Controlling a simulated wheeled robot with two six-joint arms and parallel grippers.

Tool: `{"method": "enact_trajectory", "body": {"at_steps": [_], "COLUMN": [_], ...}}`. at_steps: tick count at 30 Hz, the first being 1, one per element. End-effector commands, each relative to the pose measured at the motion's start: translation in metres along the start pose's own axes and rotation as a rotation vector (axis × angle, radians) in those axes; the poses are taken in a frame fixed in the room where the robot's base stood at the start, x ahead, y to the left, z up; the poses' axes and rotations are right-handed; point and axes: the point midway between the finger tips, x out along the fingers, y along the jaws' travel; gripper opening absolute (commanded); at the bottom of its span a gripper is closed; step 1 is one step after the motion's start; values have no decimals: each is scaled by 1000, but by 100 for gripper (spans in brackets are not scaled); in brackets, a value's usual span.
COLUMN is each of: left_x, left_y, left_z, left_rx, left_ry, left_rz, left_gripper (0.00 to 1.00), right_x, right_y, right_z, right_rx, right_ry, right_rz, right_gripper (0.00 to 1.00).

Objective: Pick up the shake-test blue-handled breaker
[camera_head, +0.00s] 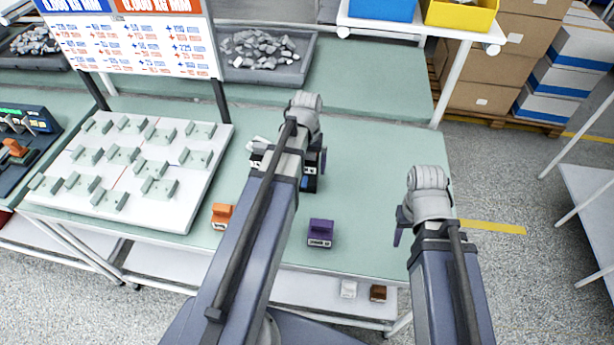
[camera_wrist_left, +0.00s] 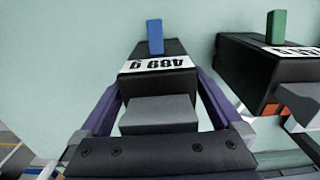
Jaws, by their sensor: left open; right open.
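The blue-handled breaker is a black block with an upright blue handle and a white label, seen in the left wrist view (camera_wrist_left: 157,68). It stands on the green table; in the head view it is mostly hidden behind my left arm. My left gripper (camera_wrist_left: 160,85) is open, with one finger on each side of the breaker. I cannot tell whether the fingers touch it. My right gripper (camera_head: 400,228) is open and empty near the table's right edge, away from the breaker.
A green-handled black breaker (camera_wrist_left: 270,65) stands close beside the left gripper. An orange block (camera_head: 222,215) and a purple block (camera_head: 320,232) stand nearer the front edge. A white board (camera_head: 125,190) with several grey-green holders lies left. A stone tray (camera_head: 308,70) sits behind.

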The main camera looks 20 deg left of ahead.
Motion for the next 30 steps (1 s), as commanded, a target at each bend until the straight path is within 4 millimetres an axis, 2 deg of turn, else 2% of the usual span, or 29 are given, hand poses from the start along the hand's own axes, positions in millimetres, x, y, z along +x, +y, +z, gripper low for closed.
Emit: {"method": "enact_trajectory", "body": {"at_steps": [1, 8, 30], "left_x": [4, 2, 2], "left_y": [0, 0, 0], "left_z": [0, 0, 0], "left_rx": [0, 0, 0], "left_ry": [0, 0, 0], "left_rz": [0, 0, 0], "left_gripper": [100, 99, 16], "right_x": [4, 2, 2], "right_y": [0, 0, 0], "right_z": [0, 0, 0], "right_rx": [0, 0, 0], "right_ry": [0, 0, 0], "right_rz": [0, 0, 0], "right_gripper": [50, 50, 50]}}
